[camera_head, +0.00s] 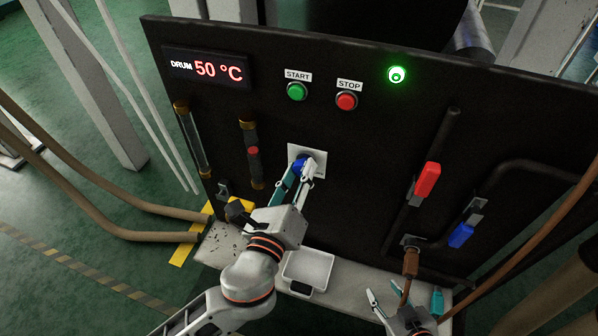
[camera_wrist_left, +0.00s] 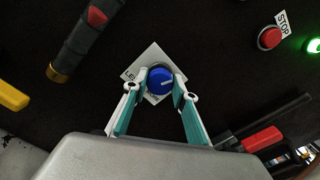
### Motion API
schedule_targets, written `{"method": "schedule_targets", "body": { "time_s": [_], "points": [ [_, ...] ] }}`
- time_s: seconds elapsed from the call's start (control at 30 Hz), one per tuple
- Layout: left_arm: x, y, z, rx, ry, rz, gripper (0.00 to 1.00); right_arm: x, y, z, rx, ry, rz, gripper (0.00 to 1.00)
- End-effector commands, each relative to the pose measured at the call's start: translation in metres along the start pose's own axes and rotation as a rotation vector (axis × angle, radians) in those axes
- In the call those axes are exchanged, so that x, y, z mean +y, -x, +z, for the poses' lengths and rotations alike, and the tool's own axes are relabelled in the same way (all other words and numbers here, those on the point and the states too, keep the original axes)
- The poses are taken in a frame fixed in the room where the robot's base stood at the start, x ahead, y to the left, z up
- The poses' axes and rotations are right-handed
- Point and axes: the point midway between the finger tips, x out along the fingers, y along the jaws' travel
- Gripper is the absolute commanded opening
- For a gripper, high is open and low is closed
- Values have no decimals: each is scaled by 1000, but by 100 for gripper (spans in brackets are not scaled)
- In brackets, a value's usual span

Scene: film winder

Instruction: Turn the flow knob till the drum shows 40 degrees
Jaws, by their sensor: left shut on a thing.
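The drum display (camera_head: 207,68) at the panel's upper left reads 50 °C in red digits. The blue flow knob (camera_head: 300,164) sits on a white label plate (camera_head: 319,157) in the middle of the dark panel. My left gripper (camera_head: 299,172) is shut on the blue knob, which partly hides it in the head view. In the left wrist view the knob (camera_wrist_left: 160,80) shows between the two fingertips, with a white pointer line toward the right. My right gripper (camera_head: 388,306) is at the bottom, its fingers apart and empty, away from the knob.
The green START button (camera_head: 297,92), red STOP button (camera_head: 346,101) and lit green lamp (camera_head: 396,74) are above. A red-handled lever (camera_head: 428,180) and blue-handled lever (camera_head: 461,235) are at right.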

Motion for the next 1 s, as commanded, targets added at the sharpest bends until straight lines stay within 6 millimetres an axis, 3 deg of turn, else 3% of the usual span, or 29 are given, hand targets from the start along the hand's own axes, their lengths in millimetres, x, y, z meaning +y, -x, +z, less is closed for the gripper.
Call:
{"method": "schedule_targets", "body": {
  "time_s": [0.17,0.2,0.23,0.27,0.67,0.77,1.0],
  "points": [
    [0,0,-1,3,2,-1,5,2,0,1,-1,8,0,40],
    [0,0,-1,3,2,-1,35,2,0,1,-1,8,0,40],
    [0,0,-1,3,2,-1,42,2,0,1,-1,8,0,40],
    [0,0,-1,3,2,-1,44,2,0,1,-1,8,0,40],
    [0,5,-1,2,3,0,44,-2,0,1,-2,-4,-2,40],
    [1,16,-2,3,2,1,44,-2,0,0,-1,-3,-1,40],
    [1,64,-2,6,2,3,44,-1,0,0,0,-1,-1,40]
  ]
}}
